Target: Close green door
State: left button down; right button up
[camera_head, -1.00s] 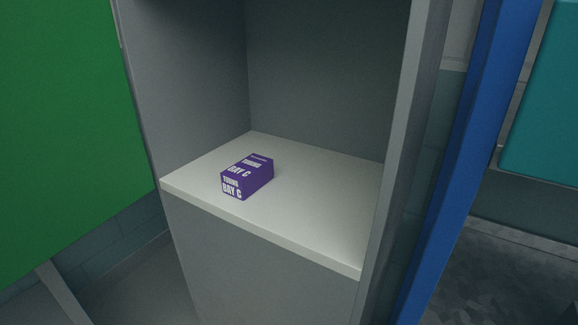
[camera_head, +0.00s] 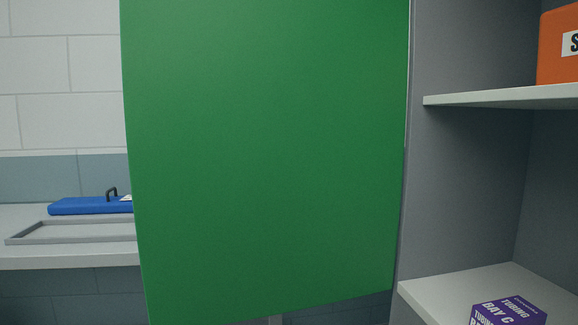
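The green door (camera_head: 268,150) is a large flat panel in the middle of the head view. It stands open, swung out to the left of the grey cabinet (camera_head: 465,190). Its right edge meets the cabinet's left side wall. No handle shows on the face I see. The top of the door is cut off by the frame. Neither of my grippers is in view.
In the cabinet, an orange box (camera_head: 558,48) sits on the upper shelf (camera_head: 480,98) and a purple box (camera_head: 508,309) on the lower shelf (camera_head: 435,298). At left, a blue case (camera_head: 88,206) and a grey tray (camera_head: 70,232) lie on a counter (camera_head: 60,257).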

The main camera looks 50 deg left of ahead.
aim_at(265, 138)
jog(key=j+u, duration=0.25)
jog(key=u, duration=0.25)
jog(key=j+u, duration=0.2)
jog(key=u, duration=0.25)
jog(key=j+u, duration=0.25)
jog(key=u, duration=0.25)
jog(key=i, duration=0.05)
